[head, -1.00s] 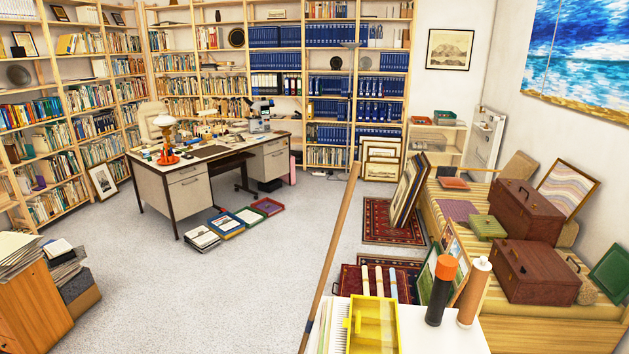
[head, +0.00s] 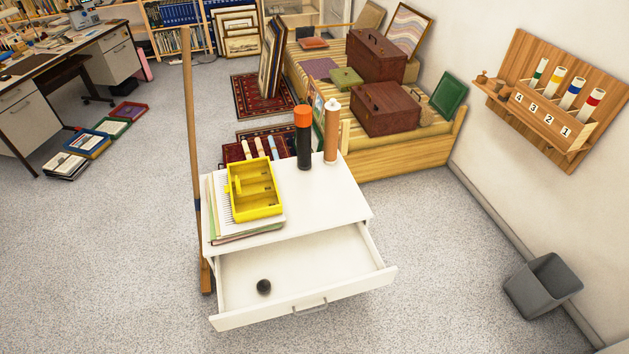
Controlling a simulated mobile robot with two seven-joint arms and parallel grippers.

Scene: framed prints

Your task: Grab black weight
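A small round black object, which looks like the black weight (head: 264,287), lies in the open drawer (head: 330,268) of a white cabinet (head: 318,206). It sits in the left front part of the drawer, near the front panel. Nothing covers it. The rest of the drawer floor looks empty. Neither of my grippers shows in the head view.
On the cabinet top stand a yellow tray (head: 236,204) on papers, a black tube with an orange cap (head: 303,140) and a brown tube (head: 331,135). A wooden pole (head: 191,140) stands at its left. A grey bin (head: 543,286) is at right. Carpet in front is clear.

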